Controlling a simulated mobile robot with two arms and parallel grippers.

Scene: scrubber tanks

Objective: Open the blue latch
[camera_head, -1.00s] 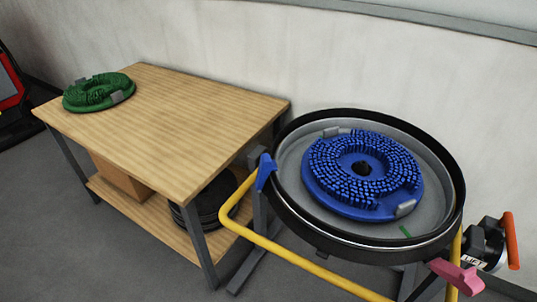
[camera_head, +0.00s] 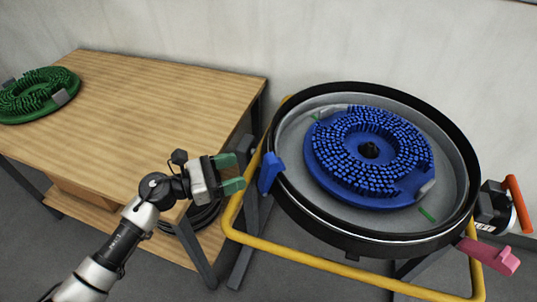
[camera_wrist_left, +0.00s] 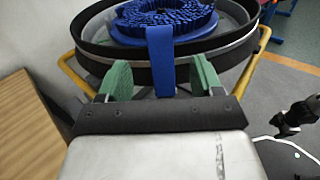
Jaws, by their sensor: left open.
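The blue latch (camera_head: 269,172) is on the left side of the round black-rimmed tank (camera_head: 290,204), pointing up. It also shows in the left wrist view (camera_wrist_left: 160,58), upright in the middle, ahead of and between the green fingers. My left gripper (camera_head: 235,173) is open and empty, just left of the latch, with its green fingertips facing it. In the left wrist view the left gripper (camera_wrist_left: 160,80) has its two fingers apart, one on each side of the latch in the picture; I cannot tell whether they touch it. My right gripper is not in view.
A blue round brush (camera_head: 318,165) lies in the tank. A yellow bar (camera_head: 300,262) runs around the tank's front. A pink latch (camera_head: 489,255) and an orange handle (camera_head: 518,204) are at the right. A wooden table (camera_head: 150,110) with a green brush (camera_head: 38,92) stands left.

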